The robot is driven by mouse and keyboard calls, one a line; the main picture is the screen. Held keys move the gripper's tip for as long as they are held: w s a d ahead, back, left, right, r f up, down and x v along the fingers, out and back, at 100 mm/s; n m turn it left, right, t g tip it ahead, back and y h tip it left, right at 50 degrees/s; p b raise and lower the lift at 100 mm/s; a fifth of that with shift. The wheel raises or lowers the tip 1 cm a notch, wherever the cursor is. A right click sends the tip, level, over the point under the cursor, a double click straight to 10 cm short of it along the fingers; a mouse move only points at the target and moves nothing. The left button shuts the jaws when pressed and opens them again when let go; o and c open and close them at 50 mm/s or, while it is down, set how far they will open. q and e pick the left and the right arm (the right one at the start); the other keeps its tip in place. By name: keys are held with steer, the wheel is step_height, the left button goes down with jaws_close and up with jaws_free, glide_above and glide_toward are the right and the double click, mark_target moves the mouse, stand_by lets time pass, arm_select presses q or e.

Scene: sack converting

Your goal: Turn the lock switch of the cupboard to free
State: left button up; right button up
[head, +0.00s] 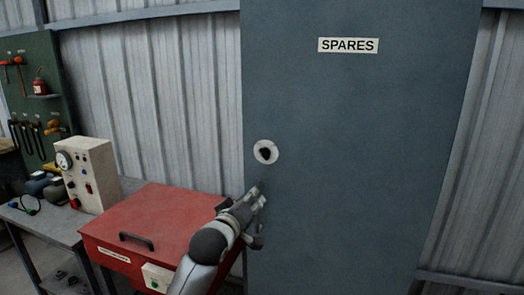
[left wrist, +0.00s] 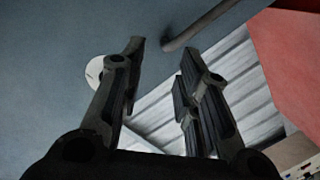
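The cupboard (head: 360,150) is a tall blue-grey door front with a SPARES label. Its lock switch (head: 265,152) is a dark knob on a round white plate near the door's left edge. My left gripper (head: 259,198) is just below the switch, in front of the door's left edge, apart from the knob. In the left wrist view its two fingers (left wrist: 162,52) are spread with nothing between them. There the white plate (left wrist: 94,71) shows behind the left finger, which hides part of it; the knob cannot be made out. My right gripper is not in view.
A grey bar (left wrist: 195,27) stands at the door beyond the fingertips. A red box (head: 155,215) with a dark handle sits left of the cupboard, under my left arm. A beige control box (head: 88,172) stands on the bench. The space before the door's right side is clear.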

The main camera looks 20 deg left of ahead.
arm_select(q)
steer(key=t, duration=0.2)
glide_toward(263, 156)
steer(key=shift+n, duration=0.4)
steer(key=w+p, duration=0.1)
steer(key=w, duration=0.1)
steer(key=w+p, duration=0.1)
steer(key=w, duration=0.2)
steer(key=w+p, duration=0.1)
steer(key=w, duration=0.1)
steer(key=shift+w+d+r, duration=0.15)
steer(key=shift+w+r, duration=0.15)
steer(key=shift+w, duration=0.55)
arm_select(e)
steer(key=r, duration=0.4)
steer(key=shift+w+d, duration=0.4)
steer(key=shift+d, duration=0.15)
arm_select(q)
jaws_close()
